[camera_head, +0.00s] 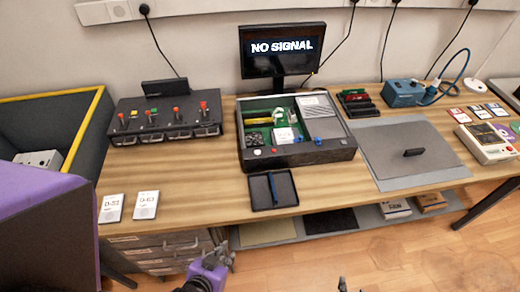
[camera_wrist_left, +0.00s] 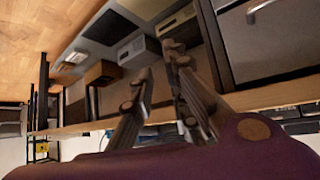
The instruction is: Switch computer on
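The computer is an open dark case (camera_head: 330,153) with a green board inside, in the middle of the table. A small white button (camera_head: 257,152) and a small red button (camera_head: 274,150) sit on its front left edge. Behind it a monitor (camera_head: 282,50) reads "NO SIGNAL". My left gripper (camera_head: 219,257) is low in front of the table's front edge, apart from the computer. In the left wrist view its fingers (camera_wrist_left: 158,68) are spread with nothing between them. Only a small tip of my right gripper (camera_head: 343,285) shows at the bottom edge.
A black tray (camera_head: 262,198) with a blue tool lies before the computer. A black box with red knobs (camera_head: 166,119) stands left, a grey panel (camera_head: 390,150) right. Two white cards (camera_head: 111,208) lie at front left. Drawers (camera_head: 160,250) and a low shelf (camera_head: 300,228) are under the table.

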